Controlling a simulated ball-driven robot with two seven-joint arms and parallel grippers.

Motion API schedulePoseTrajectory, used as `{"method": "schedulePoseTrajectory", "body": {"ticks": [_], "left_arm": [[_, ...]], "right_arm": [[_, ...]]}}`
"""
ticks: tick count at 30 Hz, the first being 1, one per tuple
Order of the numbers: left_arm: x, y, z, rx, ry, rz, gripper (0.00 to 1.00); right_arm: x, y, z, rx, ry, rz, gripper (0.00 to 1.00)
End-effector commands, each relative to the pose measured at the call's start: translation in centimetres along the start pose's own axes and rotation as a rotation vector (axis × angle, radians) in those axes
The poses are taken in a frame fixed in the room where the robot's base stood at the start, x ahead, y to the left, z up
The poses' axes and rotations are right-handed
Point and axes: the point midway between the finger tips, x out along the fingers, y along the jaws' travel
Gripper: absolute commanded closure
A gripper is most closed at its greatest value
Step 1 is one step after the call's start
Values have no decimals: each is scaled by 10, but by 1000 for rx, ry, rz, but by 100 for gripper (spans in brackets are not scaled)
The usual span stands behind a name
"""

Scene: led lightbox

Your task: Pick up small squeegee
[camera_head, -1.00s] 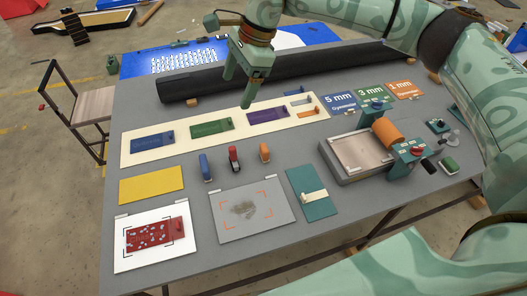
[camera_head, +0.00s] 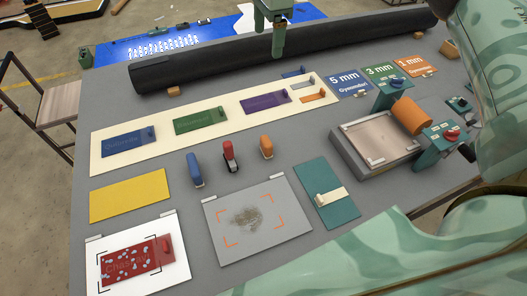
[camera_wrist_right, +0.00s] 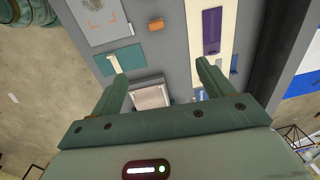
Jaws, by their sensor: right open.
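I cannot tell for certain which item is the small squeegee. Candidates are small upright tools on the grey table: a blue one (camera_head: 195,169), a red one (camera_head: 229,156) and an orange one (camera_head: 266,147). A cream-handled piece (camera_head: 330,198) lies on a teal mat (camera_head: 313,177). Small grey (camera_head: 304,84) and orange (camera_head: 313,98) pieces lie at the right end of the cream board (camera_head: 228,118). My right gripper (camera_head: 279,48) hangs empty near the black roll, above and beyond these items. In the right wrist view its fingers (camera_wrist_right: 161,70) are apart. My left gripper is not in view.
A long black roll (camera_head: 270,62) lies across the back of the table. A tray with an orange roller (camera_head: 408,116) stands at the right. A grey sheet (camera_head: 256,224), a yellow sheet (camera_head: 131,195) and a white sheet with red sample (camera_head: 136,262) lie in front.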

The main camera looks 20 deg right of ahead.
Motion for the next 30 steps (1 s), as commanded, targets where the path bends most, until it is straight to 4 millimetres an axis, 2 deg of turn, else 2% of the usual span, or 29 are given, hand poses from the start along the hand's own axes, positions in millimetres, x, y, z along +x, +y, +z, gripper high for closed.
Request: {"method": "schedulePoseTrajectory", "body": {"ticks": [1, 5, 9, 13, 15, 18, 23, 25, 30], "left_arm": [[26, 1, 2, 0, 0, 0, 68], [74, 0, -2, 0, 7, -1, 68], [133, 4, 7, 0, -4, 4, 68], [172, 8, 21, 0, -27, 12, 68], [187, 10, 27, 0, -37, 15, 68], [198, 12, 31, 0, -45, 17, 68], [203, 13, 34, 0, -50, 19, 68], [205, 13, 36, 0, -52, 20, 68], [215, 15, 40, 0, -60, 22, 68]], "right_arm": [[29, 1, 0, 0, 0, 4, 20], [82, 2, 0, 0, 0, 15, 20], [152, 3, 0, -1, 2, 36, 20], [204, 2, 0, -1, 2, 56, 20], [223, 2, 1, -1, 3, 64, 20], [239, 2, 1, -1, 3, 71, 20], [251, 2, 0, -1, 3, 75, 20], [262, 3, 0, 0, 3, 76, 20], [306, 7, 0, -1, 3, 78, 20]]}}
